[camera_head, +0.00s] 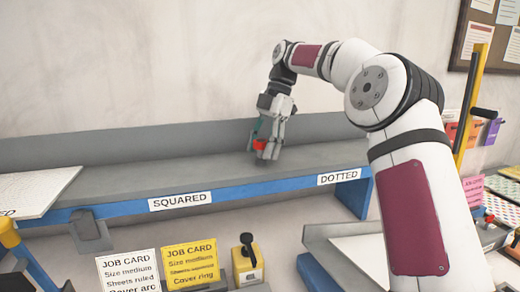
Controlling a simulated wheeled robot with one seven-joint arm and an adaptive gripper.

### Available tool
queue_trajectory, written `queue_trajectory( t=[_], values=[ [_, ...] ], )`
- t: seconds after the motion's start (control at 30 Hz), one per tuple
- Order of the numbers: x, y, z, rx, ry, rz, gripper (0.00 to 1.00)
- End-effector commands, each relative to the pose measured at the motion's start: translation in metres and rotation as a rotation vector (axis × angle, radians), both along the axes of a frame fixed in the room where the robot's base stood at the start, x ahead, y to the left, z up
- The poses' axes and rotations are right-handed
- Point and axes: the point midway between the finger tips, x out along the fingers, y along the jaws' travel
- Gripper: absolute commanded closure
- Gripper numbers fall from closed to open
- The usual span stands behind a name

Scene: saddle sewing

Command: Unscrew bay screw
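My gripper (267,150) is low over the grey shelf (150,168), between the SQUARED and DOTTED labels and nearer the back. Its fingers point down. A small red piece (259,145) shows at the fingers, with a teal part (262,127) just above it. I cannot tell whether these are held, stand behind the fingers, or belong to a screw. No bay screw can be made out for certain. The fingertips are too small to show whether they are open or shut.
The shelf's blue front edge carries the SQUARED label (180,201) and DOTTED label (339,177). A white sheet (33,190) lies at its left end. In front stand job cards (190,264) and a yellow box with a black lever (247,266). A yellow post (470,100) rises at right.

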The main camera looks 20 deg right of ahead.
Motion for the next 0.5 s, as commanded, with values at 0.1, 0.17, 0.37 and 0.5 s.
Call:
queue_trajectory(
  t=[0.1,0.17,0.37,0.5],
  values=[
    [0.000,0.000,0.001,0.001,-0.001,0.001,0.48],
    [0.000,0.001,0.002,0.001,-0.001,0.001,0.48],
    [0.001,0.001,0.019,0.001,-0.003,0.001,0.48],
    [0.001,0.001,0.031,0.002,-0.004,0.002,0.48]
  ],
)
